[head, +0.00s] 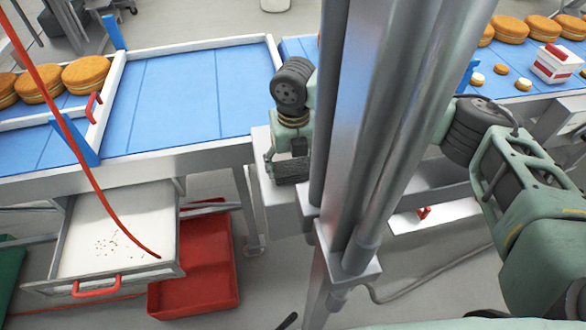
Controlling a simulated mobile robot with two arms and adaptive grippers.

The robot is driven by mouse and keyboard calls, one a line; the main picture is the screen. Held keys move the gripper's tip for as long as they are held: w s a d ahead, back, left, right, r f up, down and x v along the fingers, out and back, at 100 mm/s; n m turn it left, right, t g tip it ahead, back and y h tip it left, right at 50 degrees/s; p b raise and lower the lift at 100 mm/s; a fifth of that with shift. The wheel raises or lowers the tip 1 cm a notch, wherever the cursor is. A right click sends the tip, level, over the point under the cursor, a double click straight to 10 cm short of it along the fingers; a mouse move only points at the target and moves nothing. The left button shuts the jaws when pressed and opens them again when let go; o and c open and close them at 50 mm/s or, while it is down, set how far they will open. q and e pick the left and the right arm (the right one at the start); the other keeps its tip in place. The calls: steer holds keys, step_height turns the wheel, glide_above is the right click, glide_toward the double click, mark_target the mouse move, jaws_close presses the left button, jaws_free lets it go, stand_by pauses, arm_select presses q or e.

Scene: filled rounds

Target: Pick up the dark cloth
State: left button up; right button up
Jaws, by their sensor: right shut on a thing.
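My right gripper (285,160) shows just left of the grey column, its arm passing behind that column from the right. It points down over a pale grey ledge at the edge of the blue conveyor. It is shut on a small dark, textured piece, which looks like the dark cloth (293,171). The column and the gripper itself hide part of it, and I cannot tell whether it touches the ledge. My left gripper is not in view.
The blue conveyor (190,95) has white rails and round filled cakes (87,74) at left. More cakes and a red-and-white box (556,64) are at right. An open white drawer (115,225) with dark crumbs juts out above a red crate (222,268). A red cable hangs at left.

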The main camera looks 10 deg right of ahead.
mark_target(293, 168)
steer(key=c, duration=0.4)
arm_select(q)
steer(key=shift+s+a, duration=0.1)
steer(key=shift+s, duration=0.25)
arm_select(e)
steer(key=shift+c, duration=0.3)
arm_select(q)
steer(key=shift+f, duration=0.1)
arm_select(e)
steer(key=shift+r, duration=0.15)
steer(key=shift+r+b, duration=0.35)
steer(key=shift+r, duration=0.15)
step_height(293, 168, up, 3)
steer(key=shift+f+b, duration=0.2)
steer(key=shift+b, duration=0.35)
arm_select(q)
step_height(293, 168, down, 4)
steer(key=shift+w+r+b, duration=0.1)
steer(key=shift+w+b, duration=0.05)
steer(key=shift+b, duration=1)
arm_select(e)
steer(key=s+r, duration=0.7)
steer(key=s, duration=0.4)
steer(key=shift+s+d+r, duration=0.15)
steer(key=shift+s+d, duration=0.05)
steer(key=shift+s, duration=0.15)
